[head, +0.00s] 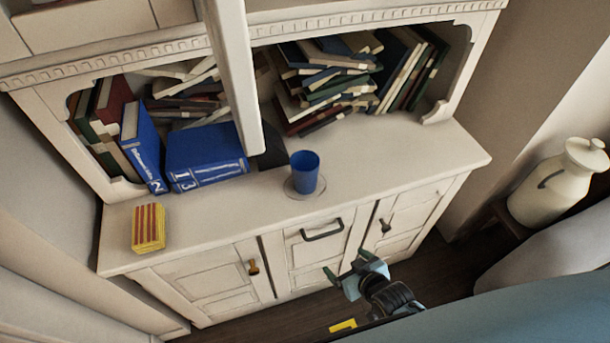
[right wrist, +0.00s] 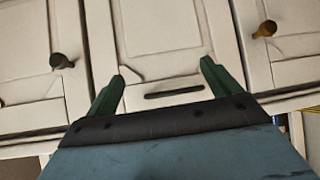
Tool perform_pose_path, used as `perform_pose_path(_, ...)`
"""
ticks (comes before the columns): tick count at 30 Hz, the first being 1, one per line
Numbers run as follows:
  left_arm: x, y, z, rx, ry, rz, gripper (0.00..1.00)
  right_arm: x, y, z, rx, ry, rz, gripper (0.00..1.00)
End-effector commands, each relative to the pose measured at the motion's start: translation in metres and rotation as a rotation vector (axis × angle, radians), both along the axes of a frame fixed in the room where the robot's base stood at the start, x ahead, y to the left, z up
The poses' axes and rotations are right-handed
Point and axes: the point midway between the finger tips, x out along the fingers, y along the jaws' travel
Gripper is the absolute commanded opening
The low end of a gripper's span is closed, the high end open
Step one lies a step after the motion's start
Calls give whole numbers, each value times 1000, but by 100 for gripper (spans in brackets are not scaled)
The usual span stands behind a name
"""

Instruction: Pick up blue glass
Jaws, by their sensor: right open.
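The blue glass (head: 305,172) stands upright on a round, clear coaster or saucer (head: 290,188) on the white cabinet top, near the middle. My right gripper (head: 348,265) is open and empty, in front of the cabinet and below the level of its top, apart from the glass. In the right wrist view the green fingers of the gripper (right wrist: 164,82) are spread, with the cabinet front and a dark drawer handle (right wrist: 174,92) beyond them. The glass does not show in the right wrist view. My left gripper is not in view.
A pale vertical post (head: 232,75) crosses the view in front of the bookshelf. A cream milk can (head: 555,185) stands at right. The cabinet top (head: 400,165) is clear right of the glass.

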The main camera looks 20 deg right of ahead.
Motion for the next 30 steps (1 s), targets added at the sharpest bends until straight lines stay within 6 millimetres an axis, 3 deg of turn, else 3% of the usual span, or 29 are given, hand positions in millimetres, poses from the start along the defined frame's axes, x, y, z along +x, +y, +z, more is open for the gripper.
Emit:
perform_pose_path(1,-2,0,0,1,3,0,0,22,4,37,19,-89,6,89)
perform_pose_path(6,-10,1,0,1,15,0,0,63,16,140,74,-319,24,89)
perform_pose_path(9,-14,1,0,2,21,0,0,72,20,180,97,-403,32,89)
perform_pose_path(12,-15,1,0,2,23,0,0,77,23,201,107,-447,37,89)
perform_pose_path(16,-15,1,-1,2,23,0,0,91,26,207,113,-466,38,89)
perform_pose_path(24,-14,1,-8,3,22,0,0,138,38,195,113,-462,37,89)
perform_pose_path(30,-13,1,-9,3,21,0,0,154,42,191,112,-461,38,89)
